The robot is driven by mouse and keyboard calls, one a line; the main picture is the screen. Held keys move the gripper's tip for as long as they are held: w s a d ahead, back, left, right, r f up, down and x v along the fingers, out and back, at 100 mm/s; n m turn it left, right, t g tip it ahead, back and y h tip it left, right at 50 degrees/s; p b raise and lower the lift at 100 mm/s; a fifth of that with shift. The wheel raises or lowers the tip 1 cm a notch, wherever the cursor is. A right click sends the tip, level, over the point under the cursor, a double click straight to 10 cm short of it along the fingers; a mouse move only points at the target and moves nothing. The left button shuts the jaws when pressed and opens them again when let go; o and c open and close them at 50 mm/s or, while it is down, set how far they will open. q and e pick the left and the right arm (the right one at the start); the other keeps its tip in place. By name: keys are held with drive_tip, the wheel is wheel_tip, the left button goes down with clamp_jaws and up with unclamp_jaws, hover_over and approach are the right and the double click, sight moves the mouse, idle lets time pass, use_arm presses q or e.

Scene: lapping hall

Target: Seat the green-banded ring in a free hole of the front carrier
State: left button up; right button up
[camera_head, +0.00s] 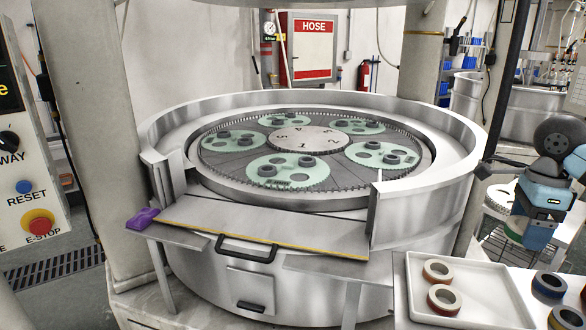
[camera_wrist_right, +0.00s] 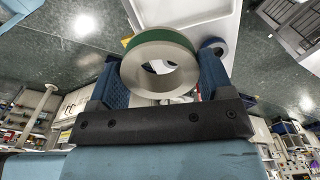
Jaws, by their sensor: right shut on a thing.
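The green-banded ring (camera_wrist_right: 160,66) is pale grey with a green outer band. In the right wrist view it sits between the two blue fingers of my right gripper (camera_wrist_right: 162,75), which is shut on it. In the head view my right arm is at the far right, well away from the front carrier; its fingertips and the ring cannot be made out there. The front carrier (camera_head: 313,177) is a pale green disc on the near side of the round plate. It bears dark rings, and at least one hole looks open. My left gripper is not in view.
A white tray (camera_head: 490,290) at lower right holds an orange-banded ring (camera_head: 439,271) and a red-banded ring (camera_head: 444,300). A blue-banded ring (camera_head: 549,284) lies right of it. The machine's high metal rim (camera_head: 420,215) opens at the front, above a flat shelf (camera_head: 270,222).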

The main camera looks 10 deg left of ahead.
drive_tip(key=s+a+f+n+p, duration=0.1)
drive_tip(key=a+f+n, duration=0.1)
drive_tip(key=f+n, duration=0.1)
drive_tip(key=s+a+f+n, duration=0.2)
drive_tip(key=f+n, duration=0.2)
drive_tip(key=s+a+f+n+p, duration=0.1)
drive_tip(key=a+f+n, duration=0.2)
drive_tip(key=n, duration=0.1)
drive_tip(key=shift+s+f+p, duration=0.3)
drive_tip(key=shift+f, duration=0.05)
drive_tip(key=s+a+f+n+p, duration=0.1)
drive_tip(key=s+a+f+n, duration=0.4)
drive_tip(key=n, duration=0.5)
drive_tip(key=shift+s+a+f, duration=0.35)
drive_tip(key=shift+s+f, duration=0.45)
drive_tip(key=shift+f, duration=0.15)
